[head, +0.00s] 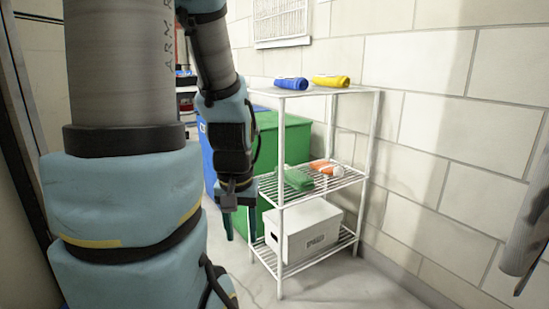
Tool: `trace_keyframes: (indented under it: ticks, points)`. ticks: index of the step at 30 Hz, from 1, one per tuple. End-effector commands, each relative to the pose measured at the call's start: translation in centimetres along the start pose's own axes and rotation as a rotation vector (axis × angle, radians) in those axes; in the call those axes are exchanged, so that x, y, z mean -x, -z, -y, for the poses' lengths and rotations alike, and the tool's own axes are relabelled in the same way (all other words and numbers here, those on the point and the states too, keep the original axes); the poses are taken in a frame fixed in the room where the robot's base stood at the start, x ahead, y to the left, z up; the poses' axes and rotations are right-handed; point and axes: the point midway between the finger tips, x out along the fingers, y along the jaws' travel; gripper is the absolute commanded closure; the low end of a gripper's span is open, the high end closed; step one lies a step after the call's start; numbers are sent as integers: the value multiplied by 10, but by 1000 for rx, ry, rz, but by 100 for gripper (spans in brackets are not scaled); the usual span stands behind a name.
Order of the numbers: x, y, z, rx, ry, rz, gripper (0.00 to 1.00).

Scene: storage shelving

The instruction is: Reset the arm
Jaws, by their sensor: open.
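My arm fills the left of the head view, and its wrist hangs downward in front of the shelf's left side. My gripper (240,238) points down and is open, with its two fingers apart and nothing seen between them. It is left of the white wire shelf (282,200), near the height between the middle and bottom shelves. Whether it touches the shelf cannot be told from this view.
A blue item (291,83) and a yellow item (331,81) lie on the top shelf. A green item (299,180) and an orange-and-white item (325,168) lie on the middle one. A white box (303,231) is below. A green bin (267,135) stands behind.

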Motion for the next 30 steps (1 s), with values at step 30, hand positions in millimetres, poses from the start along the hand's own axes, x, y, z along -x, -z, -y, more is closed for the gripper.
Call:
trace_keyframes:
  ticks: [30]
  points:
    - [314, 46, -4, -10, -3, -19, 52]
